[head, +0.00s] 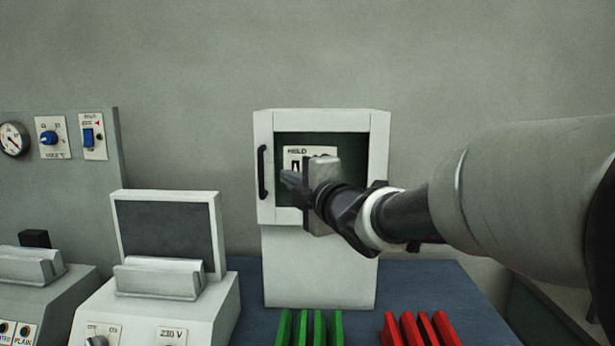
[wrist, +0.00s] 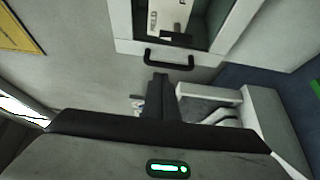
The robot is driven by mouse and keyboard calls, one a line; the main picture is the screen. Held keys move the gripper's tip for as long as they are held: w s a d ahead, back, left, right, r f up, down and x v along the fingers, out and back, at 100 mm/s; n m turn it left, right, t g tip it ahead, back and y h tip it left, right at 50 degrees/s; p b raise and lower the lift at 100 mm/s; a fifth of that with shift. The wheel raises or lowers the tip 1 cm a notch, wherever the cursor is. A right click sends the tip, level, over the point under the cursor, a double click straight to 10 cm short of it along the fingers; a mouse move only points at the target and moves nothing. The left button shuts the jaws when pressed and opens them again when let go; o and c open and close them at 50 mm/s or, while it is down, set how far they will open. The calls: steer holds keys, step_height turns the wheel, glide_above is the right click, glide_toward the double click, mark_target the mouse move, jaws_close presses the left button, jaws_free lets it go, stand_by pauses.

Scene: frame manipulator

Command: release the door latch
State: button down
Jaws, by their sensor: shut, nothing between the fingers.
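A white cabinet (head: 320,268) stands upright with a framed door (head: 265,205) on its front. The door has a dark window and a black bar handle (head: 263,172) on its left side. The handle also shows in the wrist view (wrist: 168,61). I cannot make out a separate latch. My gripper (head: 287,180) is in front of the window, to the right of the handle. In the wrist view its fingers (wrist: 159,80) are together and empty, with tips just below the handle. I see no clear contact. The door looks closed, and my gripper hides part of the window.
Green slats (head: 318,328) and red slats (head: 418,330) stand on the blue surface (head: 440,280) in front. A white device with a dark screen (head: 165,235) stands left. A panel with a blue switch (head: 88,137) is farther left.

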steer(key=w, duration=0.3)
steer(key=w+p, duration=0.1)
steer(key=w, duration=0.5)
steer(key=shift+w+a+p, duration=0.2)
steer(key=shift+a+p, duration=0.15)
steer(key=shift+p, duration=0.05)
steer(key=shift+w+f+b, duration=0.15)
steer(key=shift+b, duration=0.25)
steer(key=shift+d+m, duration=0.1)
steer(key=shift+m, duration=0.3)
